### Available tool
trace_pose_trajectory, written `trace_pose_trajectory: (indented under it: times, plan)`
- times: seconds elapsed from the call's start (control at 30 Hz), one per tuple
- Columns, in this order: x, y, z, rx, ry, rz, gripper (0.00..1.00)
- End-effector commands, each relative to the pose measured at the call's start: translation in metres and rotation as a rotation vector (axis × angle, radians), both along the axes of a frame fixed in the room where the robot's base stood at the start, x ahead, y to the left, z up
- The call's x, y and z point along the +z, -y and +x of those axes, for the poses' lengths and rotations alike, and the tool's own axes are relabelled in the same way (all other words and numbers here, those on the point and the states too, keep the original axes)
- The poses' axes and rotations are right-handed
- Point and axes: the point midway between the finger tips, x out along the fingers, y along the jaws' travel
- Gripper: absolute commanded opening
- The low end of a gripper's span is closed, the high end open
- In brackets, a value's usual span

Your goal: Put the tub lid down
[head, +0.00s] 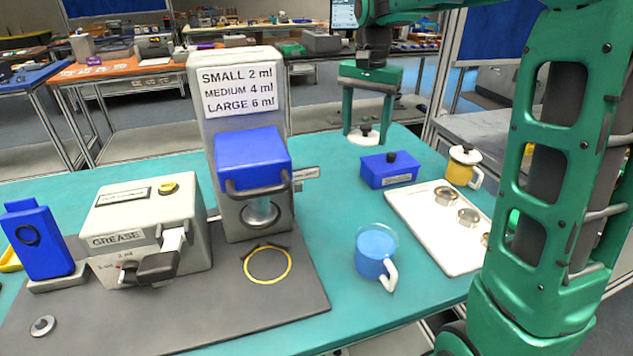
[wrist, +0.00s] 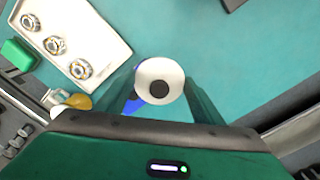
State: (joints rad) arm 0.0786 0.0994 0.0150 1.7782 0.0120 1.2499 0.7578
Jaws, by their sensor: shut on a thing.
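The tub lid (head: 355,138), a round white disc with a black knob, hangs level between the fingers of my gripper (head: 365,130). In the wrist view the lid (wrist: 158,66) sits between the two green fingers of my gripper (wrist: 160,86), which is shut on it. The lid is above the far right part of the teal table, behind a blue box (head: 388,171) with a black knob. Its exact height over the table is hard to tell. A blue tub (head: 373,257) with a white handle stands upright and uncovered on the table, nearer than the lid.
A white tray (head: 425,217) with several metal rings lies on the right. A yellow lidded mug (head: 461,173) stands behind it. The grease machine (head: 150,225) and tall dispenser (head: 235,110) stand on a grey mat (head: 215,318) at left. Teal table (head: 325,200) is clear between dispenser and tub.

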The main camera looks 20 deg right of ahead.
Motion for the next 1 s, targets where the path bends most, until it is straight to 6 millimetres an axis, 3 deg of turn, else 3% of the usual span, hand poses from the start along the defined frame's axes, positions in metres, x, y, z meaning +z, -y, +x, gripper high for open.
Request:
trace_pose_trajectory:
  times: [0.03, 0.1, 0.3, 0.47, 0.7, 1.0]
  plan:
    - [-0.009, -0.022, 0.016, 0.034, -0.004, 0.001, 0.4]
    - [-0.018, -0.045, 0.032, 0.066, -0.004, 0.002, 0.4]
    - [-0.034, -0.088, 0.057, 0.119, -0.001, 0.005, 0.4]
    - [-0.049, -0.097, 0.062, 0.129, -0.002, 0.006, 0.4]
    - [-0.089, -0.097, 0.062, 0.128, -0.002, 0.005, 0.4]
    - [-0.112, -0.095, 0.062, 0.126, -0.003, 0.006, 0.4]
